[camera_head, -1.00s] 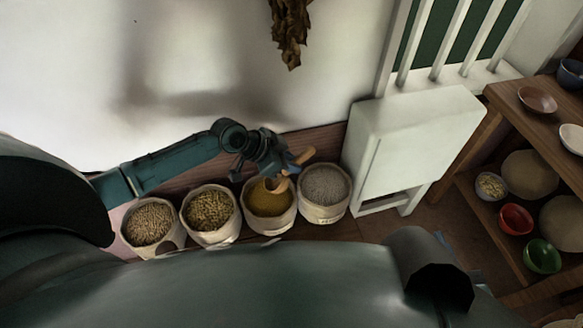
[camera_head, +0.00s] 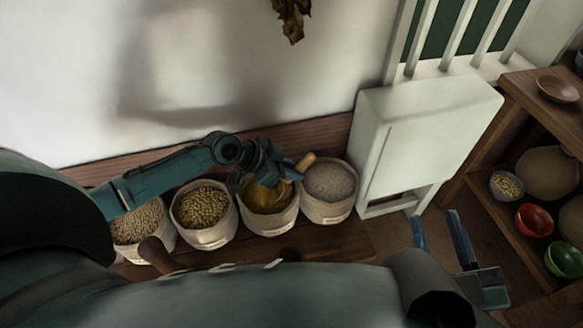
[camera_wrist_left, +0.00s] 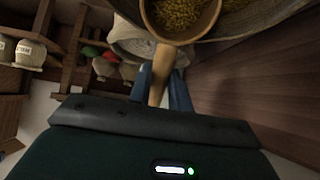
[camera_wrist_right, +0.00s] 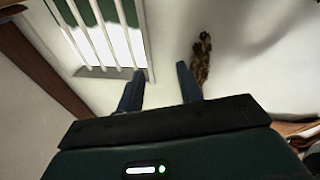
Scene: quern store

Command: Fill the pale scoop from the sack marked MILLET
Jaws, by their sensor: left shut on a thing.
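The tan scoop (camera_wrist_left: 158,78) is held by its handle in my left gripper (camera_wrist_left: 160,95), which is shut on it. In the left wrist view its round bowl has yellow grain in it. The head view shows the handle end (camera_head: 305,161) and my left gripper (camera_head: 268,175) over the sack of yellow grain (camera_head: 268,222), third from the left. The arm partly hides the bowl there, and I cannot tell whether it touches the grain. The sack labels are too small to read. My right gripper (camera_head: 440,238) is open and empty, at the lower right.
Sacks of pale grain (camera_head: 140,222), olive-brown grain (camera_head: 203,207) and grey grain (camera_head: 329,183) stand beside it along the wall. A white cabinet (camera_head: 425,140) stands right of them. A wooden shelf (camera_head: 530,95) with bowls is at far right.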

